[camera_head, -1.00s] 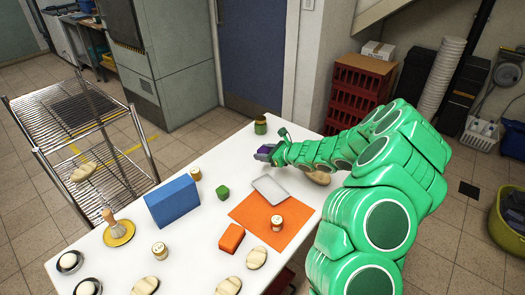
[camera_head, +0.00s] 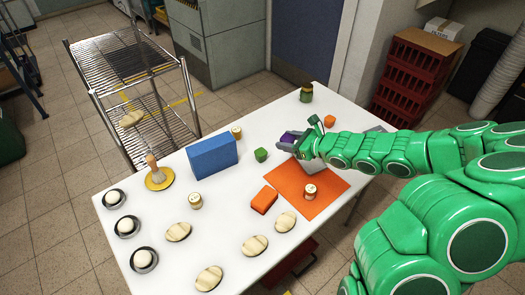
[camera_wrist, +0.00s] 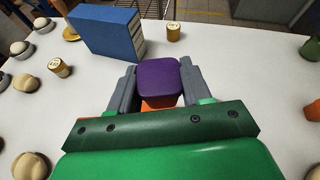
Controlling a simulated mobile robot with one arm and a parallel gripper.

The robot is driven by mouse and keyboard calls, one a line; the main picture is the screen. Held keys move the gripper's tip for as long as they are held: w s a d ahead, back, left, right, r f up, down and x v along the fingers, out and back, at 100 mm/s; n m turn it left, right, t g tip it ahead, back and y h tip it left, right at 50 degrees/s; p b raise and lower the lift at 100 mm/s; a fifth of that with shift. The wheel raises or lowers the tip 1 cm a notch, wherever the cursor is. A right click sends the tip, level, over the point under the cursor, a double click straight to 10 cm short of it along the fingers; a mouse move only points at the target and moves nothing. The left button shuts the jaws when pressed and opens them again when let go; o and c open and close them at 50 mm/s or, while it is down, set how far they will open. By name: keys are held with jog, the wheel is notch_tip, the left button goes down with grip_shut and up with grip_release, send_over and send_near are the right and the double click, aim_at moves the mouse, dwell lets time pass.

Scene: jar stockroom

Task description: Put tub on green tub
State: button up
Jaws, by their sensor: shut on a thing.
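My gripper (camera_head: 290,142) is shut on a purple block (camera_head: 288,137), held above the table. The purple block fills the space between the fingers in the wrist view (camera_wrist: 158,78). One cream tub (camera_head: 310,191) stands on the orange mat (camera_head: 322,207). Two more cream tubs stand by the blue box, one behind it (camera_head: 237,132) and one in front (camera_head: 195,201).
Several beige oval pieces and dark-rimmed bowls line the near and left edges.

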jog(key=s+a+r+n+g, duration=0.1)
jog(key=s+a+r, duration=0.2)
jog(key=s+a, duration=0.25)
jog(key=y, duration=0.1)
send_over(262, 152)
jog(key=shift+g, duration=0.3)
jog(key=shift+s+f, duration=0.15)
jog(key=shift+f, duration=1.3)
jog(key=shift+s+f, duration=0.15)
jog(key=shift+f, duration=1.35)
jog(key=shift+s+f, duration=0.15)
jog(key=shift+f, duration=1.3)
jog(key=shift+w+f, duration=0.4)
jog(key=shift+f, duration=0.2)
jog(key=shift+a+f, duration=0.1)
jog(key=shift+f, duration=1.3)
jog(key=shift+f, duration=0.1)
jog(key=o, duration=1.1)
jog(key=shift+c, duration=0.2)
